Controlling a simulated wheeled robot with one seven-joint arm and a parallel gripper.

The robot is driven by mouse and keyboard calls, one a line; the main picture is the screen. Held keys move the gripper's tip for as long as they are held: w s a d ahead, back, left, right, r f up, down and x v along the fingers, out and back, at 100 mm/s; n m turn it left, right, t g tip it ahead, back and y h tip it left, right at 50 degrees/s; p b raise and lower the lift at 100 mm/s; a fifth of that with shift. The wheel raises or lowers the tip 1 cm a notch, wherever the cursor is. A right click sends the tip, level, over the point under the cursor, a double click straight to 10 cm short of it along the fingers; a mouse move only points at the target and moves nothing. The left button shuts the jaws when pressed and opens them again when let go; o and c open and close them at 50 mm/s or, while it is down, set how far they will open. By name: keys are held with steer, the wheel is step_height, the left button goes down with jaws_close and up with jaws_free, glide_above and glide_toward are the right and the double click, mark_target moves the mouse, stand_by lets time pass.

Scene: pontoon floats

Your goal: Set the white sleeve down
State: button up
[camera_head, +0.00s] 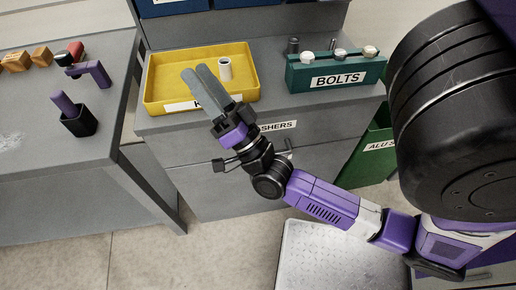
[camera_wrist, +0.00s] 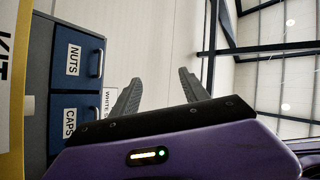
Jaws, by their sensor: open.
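The white sleeve (camera_head: 225,69) is a short tube with a dark opening at its top. It stands upright on the floor of the yellow tray (camera_head: 158,82), in the tray's right half. My gripper (camera_head: 197,74) is over the tray, left of the sleeve in the head view and apart from it. Its grey fingers hide part of the tray's front edge and label. In the wrist view my gripper (camera_wrist: 160,88) has its two fingers spread with nothing between them.
A green BOLTS rack (camera_head: 336,76) stands right of the tray on the grey cabinet. A table (camera_head: 55,155) at left holds wooden blocks (camera_head: 30,58), a purple bracket (camera_head: 92,72) and a black holder (camera_head: 79,121). Blue drawers (camera_wrist: 77,55) show in the wrist view.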

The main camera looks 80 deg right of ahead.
steer(key=s+a+f+n+g+y, duration=0.8)
steer(key=s+a+f+n+y, duration=0.4)
steer(key=s+a+f+n, duration=0.2)
steer(key=a+f, duration=0.2)
steer(key=a, duration=0.2)
steer(key=shift+s+a+g, duration=0.2)
steer(key=shift+a+g, duration=0.1)
